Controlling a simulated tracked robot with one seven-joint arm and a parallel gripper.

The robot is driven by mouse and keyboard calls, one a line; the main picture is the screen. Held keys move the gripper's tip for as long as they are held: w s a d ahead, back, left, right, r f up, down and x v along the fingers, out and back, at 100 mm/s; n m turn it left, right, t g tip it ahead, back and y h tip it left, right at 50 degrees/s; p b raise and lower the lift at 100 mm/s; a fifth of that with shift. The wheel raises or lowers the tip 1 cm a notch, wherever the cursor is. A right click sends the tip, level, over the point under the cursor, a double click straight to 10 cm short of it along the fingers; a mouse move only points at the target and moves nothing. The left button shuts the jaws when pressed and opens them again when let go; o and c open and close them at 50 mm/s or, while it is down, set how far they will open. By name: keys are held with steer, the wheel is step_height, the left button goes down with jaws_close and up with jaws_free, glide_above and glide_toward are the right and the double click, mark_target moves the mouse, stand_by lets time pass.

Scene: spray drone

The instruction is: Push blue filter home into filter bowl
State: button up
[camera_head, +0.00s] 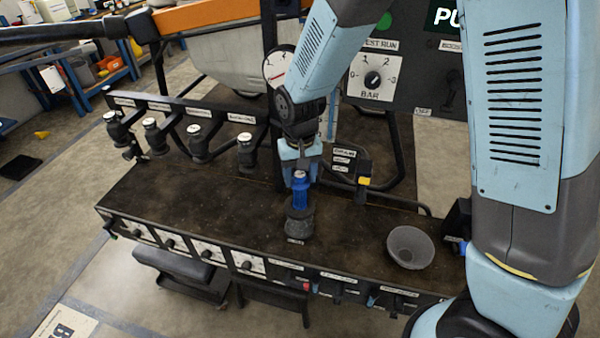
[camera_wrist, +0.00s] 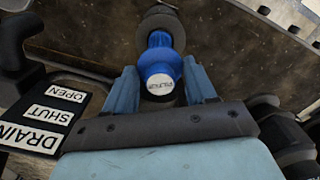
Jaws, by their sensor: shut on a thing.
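The blue filter (camera_head: 300,190) stands upright at the dark filter bowl (camera_head: 299,222) on the bench top. Its lower end is in or at the bowl's mouth; I cannot tell how deep it sits. My gripper (camera_head: 300,172) comes from above and is shut on the filter's upper part. In the wrist view the blue filter (camera_wrist: 160,68) shows its white labelled cap between my two fingers (camera_wrist: 163,88), with the round bowl (camera_wrist: 160,22) beyond it.
A grey cone-shaped bowl (camera_head: 410,247) stands on the bench (camera_head: 190,205) to the right. Several nozzle holders (camera_head: 198,140) line the back left. A drain lever with a yellow part (camera_head: 362,183) is close right of my gripper. The bench's left middle is clear.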

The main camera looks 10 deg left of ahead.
mark_target(300, 192)
steer(key=shift+f, duration=3.45)
steer(key=shift+r, duration=0.15)
steer(key=shift+r, duration=3.65)
steer(key=shift+f, duration=0.35)
stand_by(0.4)
